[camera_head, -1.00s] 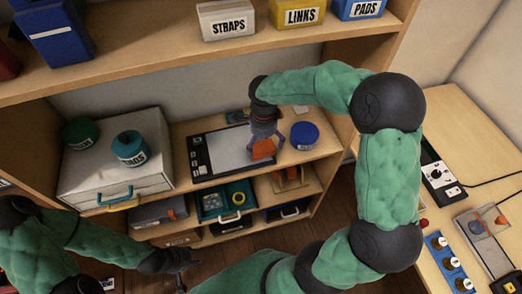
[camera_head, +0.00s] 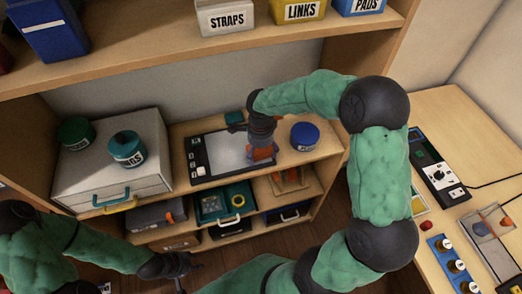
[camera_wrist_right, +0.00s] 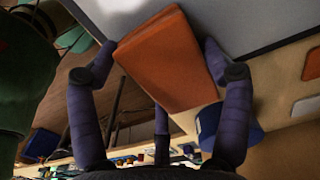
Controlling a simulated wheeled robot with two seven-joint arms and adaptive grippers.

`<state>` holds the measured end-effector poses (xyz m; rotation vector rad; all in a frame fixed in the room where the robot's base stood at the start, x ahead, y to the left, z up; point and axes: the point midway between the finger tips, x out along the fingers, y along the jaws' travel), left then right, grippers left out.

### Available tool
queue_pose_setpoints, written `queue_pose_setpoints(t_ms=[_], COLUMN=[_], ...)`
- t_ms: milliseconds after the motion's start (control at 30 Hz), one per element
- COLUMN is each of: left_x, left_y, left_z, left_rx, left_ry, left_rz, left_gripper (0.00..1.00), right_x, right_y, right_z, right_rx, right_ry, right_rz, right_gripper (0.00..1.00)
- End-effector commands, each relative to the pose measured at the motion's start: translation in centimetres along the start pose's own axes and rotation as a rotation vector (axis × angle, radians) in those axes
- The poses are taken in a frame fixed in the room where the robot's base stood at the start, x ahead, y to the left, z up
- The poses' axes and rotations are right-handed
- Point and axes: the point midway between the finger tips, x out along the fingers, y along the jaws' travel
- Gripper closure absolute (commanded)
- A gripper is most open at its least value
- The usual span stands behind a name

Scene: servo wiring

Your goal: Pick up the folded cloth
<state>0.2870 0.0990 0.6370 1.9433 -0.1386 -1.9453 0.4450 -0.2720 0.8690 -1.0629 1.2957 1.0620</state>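An orange folded cloth (camera_head: 262,154) lies on the middle shelf at the right edge of a grey-white tablet-like panel. My right gripper (camera_head: 262,152) is over it, fingers pointing down. In the right wrist view the cloth (camera_wrist_right: 168,62) fills most of the space between the spread fingers of the right gripper (camera_wrist_right: 158,58). One fingertip is at each side of it; whether both touch it is unclear. My left gripper (camera_head: 190,272) is low at the left, empty, with its fingers apart.
A blue jar (camera_head: 305,136) stands right of my right gripper. The panel (camera_head: 198,172) lies to the left, beside a drawer unit (camera_head: 150,188) with jars on top. An upper shelf (camera_head: 150,70) overhangs behind.

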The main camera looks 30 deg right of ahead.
Motion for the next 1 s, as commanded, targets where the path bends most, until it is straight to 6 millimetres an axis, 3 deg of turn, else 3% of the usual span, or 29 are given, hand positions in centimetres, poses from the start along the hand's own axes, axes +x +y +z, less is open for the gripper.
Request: queue_pose_setpoints(t_ms=[467,667,1000], left_x=[-0.3,-1.1,-3.5], left_y=[0.1,0.4,1.2], left_z=[0.0,0.1,0.1], left_rx=[0.0,0.0,0.0], left_ry=[0.0,0.0,0.0], left_rz=[0.0,0.0,0.0], left_gripper=[0.6,0.6,0.6], right_x=[-1.0,-3.6,-10.0], right_y=[0.0,0.0,5.1], right_z=[0.0,0.1,3.0], right_rx=[0.0,-0.001,-0.006], right_ry=[0.0,-0.001,0.0], right_rz=[-0.001,-0.003,-0.002], right_gripper=[0.49,0.49,0.49])
